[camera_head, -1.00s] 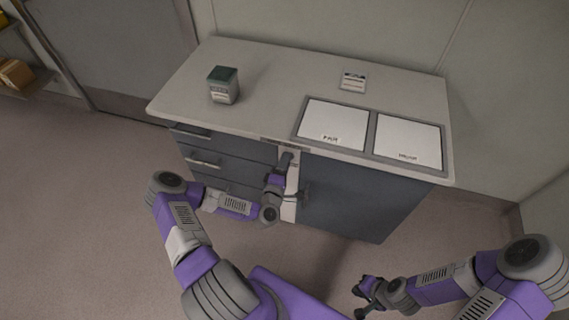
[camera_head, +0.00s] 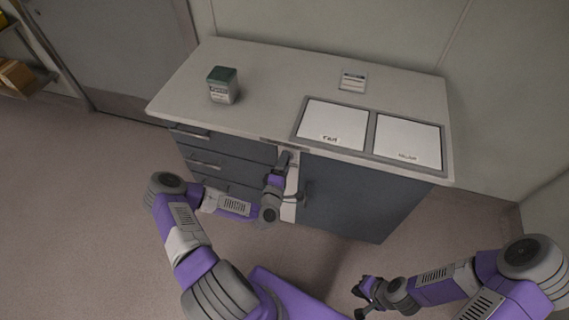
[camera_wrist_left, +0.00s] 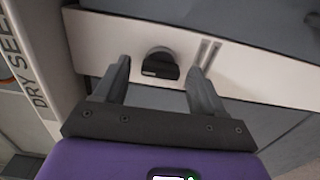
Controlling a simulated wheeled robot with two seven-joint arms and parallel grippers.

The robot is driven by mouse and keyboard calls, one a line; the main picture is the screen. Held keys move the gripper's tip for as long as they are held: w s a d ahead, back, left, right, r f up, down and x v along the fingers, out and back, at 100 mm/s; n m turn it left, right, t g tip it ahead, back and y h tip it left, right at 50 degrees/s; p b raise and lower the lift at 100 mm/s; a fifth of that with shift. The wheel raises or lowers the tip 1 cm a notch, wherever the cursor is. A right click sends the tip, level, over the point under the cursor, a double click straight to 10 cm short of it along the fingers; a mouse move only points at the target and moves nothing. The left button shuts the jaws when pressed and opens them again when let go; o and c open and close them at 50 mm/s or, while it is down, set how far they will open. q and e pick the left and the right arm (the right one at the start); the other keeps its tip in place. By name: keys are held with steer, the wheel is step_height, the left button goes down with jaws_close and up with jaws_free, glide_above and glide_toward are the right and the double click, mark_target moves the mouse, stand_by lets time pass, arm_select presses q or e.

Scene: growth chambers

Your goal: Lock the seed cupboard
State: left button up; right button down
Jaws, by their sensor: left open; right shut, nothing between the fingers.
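The seed cupboard is the dark grey door (camera_head: 355,198) at the right of the cabinet, with a bar handle (camera_head: 306,192) near its left edge. A pale strip (camera_head: 291,206) runs beside the door. In the left wrist view a black lock knob (camera_wrist_left: 160,64) sits on this pale strip (camera_wrist_left: 225,60). My left gripper (camera_head: 285,160) is at the strip; in its wrist view the open fingers (camera_wrist_left: 163,82) stand on either side of the knob, apart from it. My right gripper (camera_head: 362,300) is shut and empty, low in front of the cabinet.
The worktop (camera_head: 270,80) holds a green-lidded jar (camera_head: 222,85), a small labelled card (camera_head: 352,82) and a tray with two white labelled panels (camera_head: 333,124). Drawers (camera_head: 215,160) are left of the strip. A shelf with boxes (camera_head: 18,74) stands far left. Floor in front is free.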

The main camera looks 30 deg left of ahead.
arm_select(q)
steer(key=p+v, duration=0.1)
steer(key=v, duration=0.6)
steer(key=shift+s, duration=0.2)
steer(key=s+d+f+m+g+h+p, duration=0.1)
steer(key=s+d+f+m+g+h, duration=0.2)
steer(key=d+m+h, duration=0.4)
steer(key=d+f+m+g+h+p, duration=0.25)
steer(key=d+m+g, duration=0.2)
steer(key=d, duration=0.55)
steer(key=s+d+m+g+y, duration=0.1)
steer(key=s+m+g, duration=0.5)
steer(key=s+g, duration=0.3)
steer(key=s, duration=0.3)
steer(key=shift+d+f+m+p, duration=0.3)
steer(key=shift+d+m+p, duration=0.05)
steer(key=shift+d+p, duration=0.05)
steer(key=shift+s+g, duration=0.1)
steer(key=shift+g, duration=0.15)
